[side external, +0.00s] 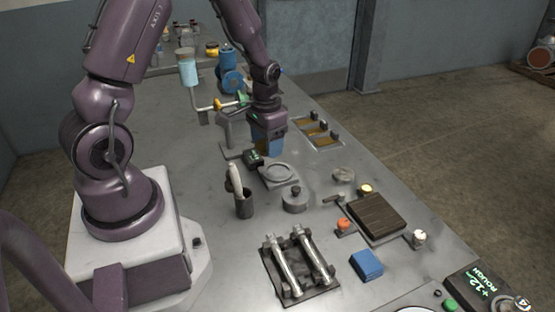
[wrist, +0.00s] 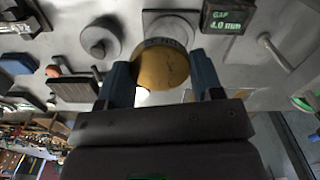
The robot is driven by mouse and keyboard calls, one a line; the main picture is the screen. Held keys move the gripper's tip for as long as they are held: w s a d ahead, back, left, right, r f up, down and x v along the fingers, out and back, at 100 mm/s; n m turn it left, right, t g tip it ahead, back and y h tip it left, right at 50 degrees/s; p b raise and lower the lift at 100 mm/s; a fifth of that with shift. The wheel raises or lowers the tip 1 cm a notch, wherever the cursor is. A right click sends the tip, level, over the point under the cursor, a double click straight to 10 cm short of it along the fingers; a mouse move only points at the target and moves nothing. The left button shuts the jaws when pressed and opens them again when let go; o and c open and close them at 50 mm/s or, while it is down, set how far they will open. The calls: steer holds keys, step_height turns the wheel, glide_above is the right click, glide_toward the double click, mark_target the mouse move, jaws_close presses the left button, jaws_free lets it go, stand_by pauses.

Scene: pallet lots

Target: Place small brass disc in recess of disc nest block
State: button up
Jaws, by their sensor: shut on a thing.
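My gripper (side external: 268,151) is low over the bench, its blue fingers pointing down. In the wrist view, my gripper (wrist: 162,72) is shut on the small brass disc (wrist: 163,67), with one finger on each side. The disc is hard to make out in the side view, behind the fingers. The disc nest block (side external: 279,174), a grey plate with a round recess, lies just in front of the fingers in the side view. In the wrist view the nest block (wrist: 153,17) is partly hidden behind the disc. The disc appears apart from it and above the bench.
A gap display (wrist: 228,17) reading 4.0 mm stands close beside the nest block. A knobbed round weight (side external: 295,199) and a cup with a handled tool (side external: 243,202) stand nearby. A slotted tray (side external: 318,132) lies behind to the right. A blue block (side external: 367,264) is farther forward.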

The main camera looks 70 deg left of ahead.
mark_target(278, 173)
steer(key=w+f, duration=0.1)
steer(key=f, duration=0.1)
steer(key=w+a+f, duration=0.1)
steer(key=w, duration=0.1)
steer(key=shift+a+f, duration=0.2)
steer(key=shift+f, duration=0.2)
steer(key=shift+w+a+f, duration=0.1)
steer(key=shift+w+f, duration=0.05)
steer(key=shift+f, duration=0.75)
steer(key=shift+w+f, duration=0.1)
steer(key=shift+f, duration=0.8)
steer(key=shift+f, duration=0.15)
steer(key=shift+f, duration=0.45)
steer(key=o, duration=1.1)
steer(key=shift+o, duration=0.2)
step_height(278, 173, up, 13)
steer(key=s+d+r+m+t, duration=0.1)
steer(key=s+d+r+t, duration=0.15)
steer(key=d+r, duration=0.75)
steer(key=s+d+r+t, duration=0.1)
steer(key=s+d+r, duration=0.2)
steer(key=s, duration=0.3)
steer(key=s+d+r+m+t, duration=0.1)
steer(key=s+d+r+t, duration=0.1)
steer(key=s+d+r, duration=0.2)
steer(key=v, duration=0.3)
steer(key=shift+s, duration=0.3)
